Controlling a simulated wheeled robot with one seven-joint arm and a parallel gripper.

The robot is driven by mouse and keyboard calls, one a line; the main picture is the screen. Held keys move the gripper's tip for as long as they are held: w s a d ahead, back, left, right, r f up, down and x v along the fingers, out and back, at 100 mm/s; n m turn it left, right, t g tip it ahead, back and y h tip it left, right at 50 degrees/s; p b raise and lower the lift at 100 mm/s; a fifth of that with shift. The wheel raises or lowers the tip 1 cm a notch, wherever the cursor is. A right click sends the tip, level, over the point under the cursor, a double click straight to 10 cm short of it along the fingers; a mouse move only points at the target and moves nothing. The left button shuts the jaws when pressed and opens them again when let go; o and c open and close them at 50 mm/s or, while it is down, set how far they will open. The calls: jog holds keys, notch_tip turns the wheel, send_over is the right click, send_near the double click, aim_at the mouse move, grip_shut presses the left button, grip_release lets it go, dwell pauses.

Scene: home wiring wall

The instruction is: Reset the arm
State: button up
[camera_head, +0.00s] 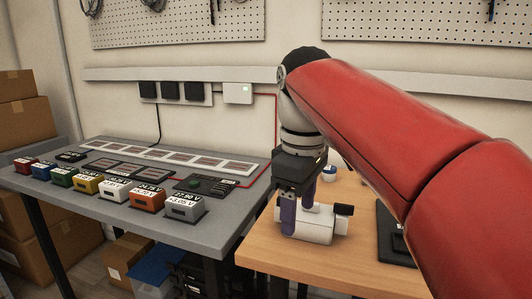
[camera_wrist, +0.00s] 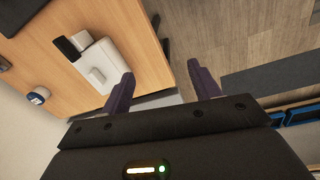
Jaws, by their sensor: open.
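My arm, with red upper links, reaches from the right in the head view and bends down at the wrist. My gripper (camera_head: 297,215) points down at the front left part of the wooden table, and its purple fingers overlap a white device with a black end (camera_head: 318,228). In the wrist view my gripper (camera_wrist: 160,75) is open, with nothing between its fingers. The white device (camera_wrist: 108,62) lies on the table to the left of the fingers there, outside the jaws. Contact between the finger and the device cannot be told.
A grey bench (camera_head: 85,205) on the left bears a row of coloured labelled blocks (camera_head: 116,190) and a dark panel with a green button (camera_head: 195,184). A small round blue-and-white item (camera_wrist: 38,95) stands on the wooden table (camera_wrist: 65,20). Cardboard boxes (camera_head: 25,115) stand far left.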

jog(key=s+d+f+m+t, duration=0.2)
jog(key=s+d+f+m, duration=0.3)
jog(key=f, duration=0.4)
jog(key=s+d+f+m+t, duration=0.2)
jog(key=s+d+f+m, duration=0.3)
jog(key=f, duration=0.5)
jog(key=shift+s+m+t, duration=0.4)
jog(key=shift+s+m, duration=0.6)
jog(key=shift+s, duration=0.25)
